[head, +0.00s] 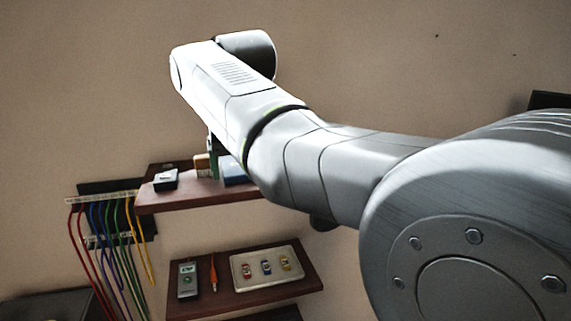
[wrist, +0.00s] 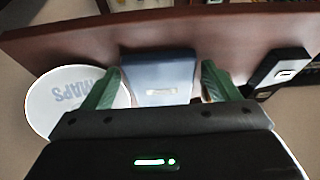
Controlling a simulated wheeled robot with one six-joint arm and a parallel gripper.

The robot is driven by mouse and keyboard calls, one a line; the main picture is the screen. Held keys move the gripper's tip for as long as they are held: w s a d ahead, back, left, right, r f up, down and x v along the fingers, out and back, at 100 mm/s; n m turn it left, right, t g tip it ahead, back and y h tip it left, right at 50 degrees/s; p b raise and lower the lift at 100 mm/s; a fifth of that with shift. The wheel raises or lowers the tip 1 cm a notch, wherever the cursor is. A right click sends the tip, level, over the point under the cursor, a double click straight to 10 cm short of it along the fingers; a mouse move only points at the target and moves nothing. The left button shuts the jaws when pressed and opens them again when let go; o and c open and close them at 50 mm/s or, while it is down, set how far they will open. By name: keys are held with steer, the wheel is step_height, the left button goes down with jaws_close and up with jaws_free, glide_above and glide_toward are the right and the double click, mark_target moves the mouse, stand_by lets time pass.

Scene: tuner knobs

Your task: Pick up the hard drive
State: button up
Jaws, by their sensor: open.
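A blue box-like item (wrist: 158,72) with a small pale label, which looks like the hard drive, lies on the upper shelf. In the head view the blue item (head: 234,172) is partly hidden by my arm. My gripper (wrist: 160,68) is open, with one green finger to each side of the blue item in the wrist view. I cannot tell whether the fingers touch it. In the head view only a green piece of my gripper (head: 213,157) shows beside my arm.
A black-and-white device (wrist: 280,72) lies to the right on the same shelf (head: 190,194). A round lettered container (wrist: 60,108) is at left. A lower shelf (head: 240,296) holds a meter (head: 187,281) and a pale tray (head: 243,276). Coloured cables (head: 108,235) hang at left.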

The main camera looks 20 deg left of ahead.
steer(key=c, duration=0.9)
steer(key=shift+o, duration=0.2)
